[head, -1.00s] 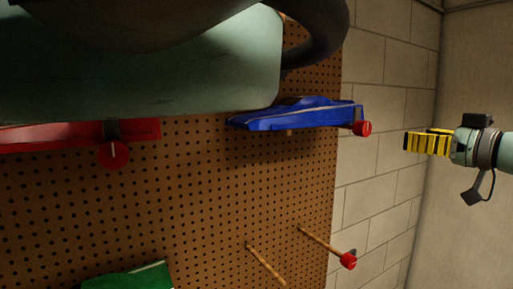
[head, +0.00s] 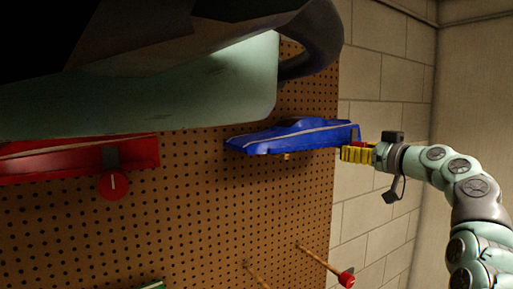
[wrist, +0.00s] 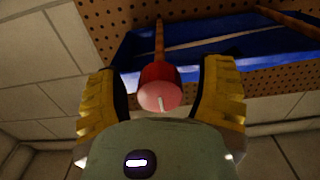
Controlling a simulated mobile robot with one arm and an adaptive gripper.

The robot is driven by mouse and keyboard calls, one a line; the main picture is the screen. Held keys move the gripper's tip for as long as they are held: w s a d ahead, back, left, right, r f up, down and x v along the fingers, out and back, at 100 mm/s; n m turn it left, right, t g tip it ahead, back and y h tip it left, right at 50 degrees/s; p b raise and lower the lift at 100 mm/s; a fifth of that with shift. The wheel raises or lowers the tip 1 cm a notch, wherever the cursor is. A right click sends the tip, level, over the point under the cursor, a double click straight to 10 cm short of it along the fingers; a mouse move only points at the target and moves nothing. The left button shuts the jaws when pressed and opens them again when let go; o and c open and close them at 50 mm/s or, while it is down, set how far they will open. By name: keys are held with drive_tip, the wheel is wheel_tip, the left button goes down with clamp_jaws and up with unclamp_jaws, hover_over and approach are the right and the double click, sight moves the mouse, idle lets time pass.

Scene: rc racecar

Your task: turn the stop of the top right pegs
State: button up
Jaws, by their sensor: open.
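A blue car body (head: 295,134) rests on the top right pegs of the pegboard. One of these wooden pegs (wrist: 159,40) ends in a red stop (wrist: 158,86) with a white line on its pale end face. My gripper (head: 357,153) is at the right end of the blue car, and its yellow fingers hide most of the stop in the head view. In the wrist view, the open fingers stand on either side of the stop, with visible gaps between them and it.
A red car body (head: 75,158) with a red stop (head: 113,184) is at the left. Below, bare pegs (head: 315,258) stick out, one with a red stop (head: 346,278). A pale block wall (head: 385,70) is at the right. The pegboard (head: 200,210) is bare between the cars and lower pegs.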

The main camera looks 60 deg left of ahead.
drive_tip(key=shift+o, duration=0.3)
drive_tip(key=c, duration=1.2)
drive_tip(key=shift+c, duration=0.2)
drive_tip(key=shift+f+m, duration=0.1)
drive_tip(key=shift+m, duration=0.2)
drive_tip(key=shift+m+b, duration=1.1)
drive_tip(key=shift+m, duration=0.1)
drive_tip(key=m, duration=0.5)
drive_tip(key=shift+s+m, duration=0.1)
drive_tip(key=shift+m, duration=0.2)
drive_tip(key=m, duration=0.1)
drive_tip(key=m+p, duration=0.1)
drive_tip(key=m, duration=0.1)
drive_tip(key=m+p, duration=0.1)
drive_tip(key=m, duration=0.1)
drive_tip(key=shift+r, duration=0.35)
drive_tip(key=shift+s+m+p, duration=0.1)
drive_tip(key=shift+m+p, duration=1.1)
drive_tip(key=shift+m, duration=0.9)
drive_tip(key=shift+f, duration=0.1)
